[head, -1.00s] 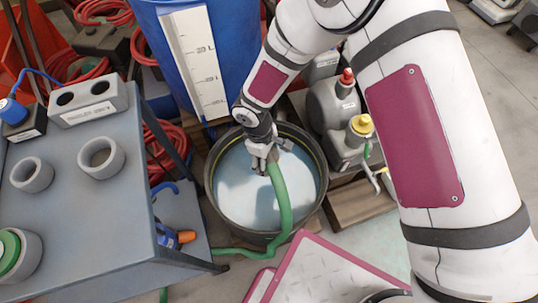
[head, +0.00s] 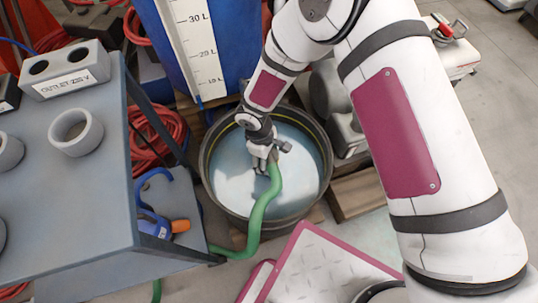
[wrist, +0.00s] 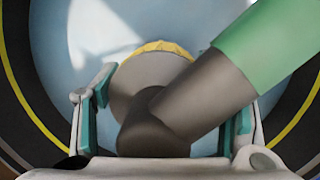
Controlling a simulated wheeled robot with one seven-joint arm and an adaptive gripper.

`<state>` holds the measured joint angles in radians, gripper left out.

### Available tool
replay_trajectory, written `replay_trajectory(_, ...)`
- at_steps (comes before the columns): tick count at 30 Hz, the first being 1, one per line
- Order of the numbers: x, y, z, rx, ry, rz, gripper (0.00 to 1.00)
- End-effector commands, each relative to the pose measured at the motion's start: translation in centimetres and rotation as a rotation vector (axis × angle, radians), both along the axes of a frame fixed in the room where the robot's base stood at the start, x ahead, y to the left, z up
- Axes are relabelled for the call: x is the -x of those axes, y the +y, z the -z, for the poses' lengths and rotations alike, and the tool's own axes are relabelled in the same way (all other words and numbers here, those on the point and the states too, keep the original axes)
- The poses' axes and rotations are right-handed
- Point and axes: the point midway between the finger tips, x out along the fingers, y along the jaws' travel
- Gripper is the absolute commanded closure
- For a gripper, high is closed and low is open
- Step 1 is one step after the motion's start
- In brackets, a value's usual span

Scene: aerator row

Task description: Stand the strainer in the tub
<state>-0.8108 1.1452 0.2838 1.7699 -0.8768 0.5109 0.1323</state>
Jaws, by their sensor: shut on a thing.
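The tub (head: 323,160) is round and dark with a yellow line inside its rim, and pale bluish liquid shows in it. My gripper (head: 262,158) is over the tub's opening, near its middle. In the wrist view its two fingers (wrist: 165,118) are on either side of the grey strainer (wrist: 128,82), shut on it. A yellow edge shows at the strainer's far side. A green hose (head: 262,205) runs from the strainer over the tub's near rim. The strainer's lower end is hidden, so I cannot tell whether it touches the tub floor.
A grey bench (head: 70,215) with ring holders (head: 76,132) and an outlet block (head: 66,72) stands left. A blue drum (head: 232,35) with a litre scale stands behind the tub. Grey equipment (head: 340,120) is at the right. A plate with a magenta border (head: 320,265) lies in front.

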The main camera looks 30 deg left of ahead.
Motion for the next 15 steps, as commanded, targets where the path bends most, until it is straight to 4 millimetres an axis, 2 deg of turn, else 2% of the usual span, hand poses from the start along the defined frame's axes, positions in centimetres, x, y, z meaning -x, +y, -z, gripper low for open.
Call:
replay_trajectory(1, 0.0, 0.0, 0.8, 0.0, 0.0, 0.0, 0.75)
replay_trajectory(15, 0.0, 0.0, 5.9, 0.0, 0.001, 0.0, 0.75)
